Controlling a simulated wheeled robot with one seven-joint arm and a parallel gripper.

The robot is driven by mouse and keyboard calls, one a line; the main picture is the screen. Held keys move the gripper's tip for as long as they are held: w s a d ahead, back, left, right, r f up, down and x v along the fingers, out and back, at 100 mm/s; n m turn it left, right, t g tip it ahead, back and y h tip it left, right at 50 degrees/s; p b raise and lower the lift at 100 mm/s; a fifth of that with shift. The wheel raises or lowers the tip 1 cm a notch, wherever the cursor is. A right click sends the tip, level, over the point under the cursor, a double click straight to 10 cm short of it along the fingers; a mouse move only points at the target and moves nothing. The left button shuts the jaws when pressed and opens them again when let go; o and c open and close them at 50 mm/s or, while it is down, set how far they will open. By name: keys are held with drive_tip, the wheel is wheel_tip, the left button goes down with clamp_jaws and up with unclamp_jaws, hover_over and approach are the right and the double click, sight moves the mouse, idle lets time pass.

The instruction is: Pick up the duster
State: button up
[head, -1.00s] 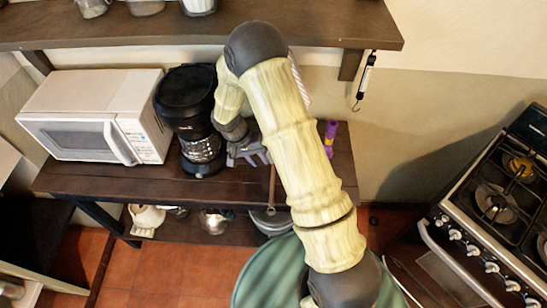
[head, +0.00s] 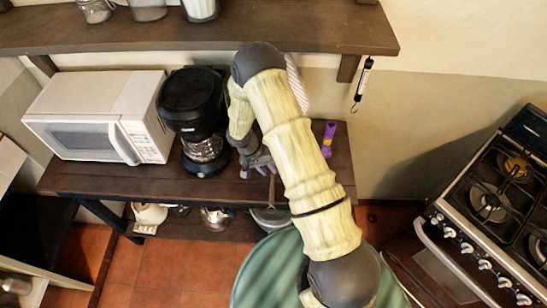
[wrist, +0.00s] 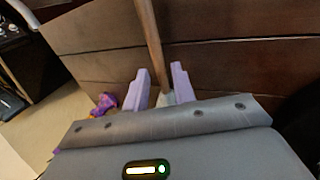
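The duster appears to be the thin brown stick (wrist: 152,45) in the wrist view. It lies across the dark tabletop, with a small pale part at its lower end between my fingers. In the head view a short length of the brown stick (head: 272,187) shows at the front edge of the table. My gripper (wrist: 160,78) is open, its two lilac fingers on either side of the stick with gaps visible. In the head view my gripper (head: 257,168) is low over the table, right of the coffee maker. The rest of the duster is hidden by my gripper and arm.
A black coffee maker (head: 194,110) stands close left of my gripper, beside a white microwave (head: 100,112). A purple item (head: 329,138) stands to the right. A wall shelf (head: 200,33) overhangs the table (head: 110,178). A stove (head: 490,200) is far right.

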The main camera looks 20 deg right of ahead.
drive_tip(key=shift+p+x, duration=0.5)
drive_tip(key=shift+x, duration=0.95)
clamp_jaws()
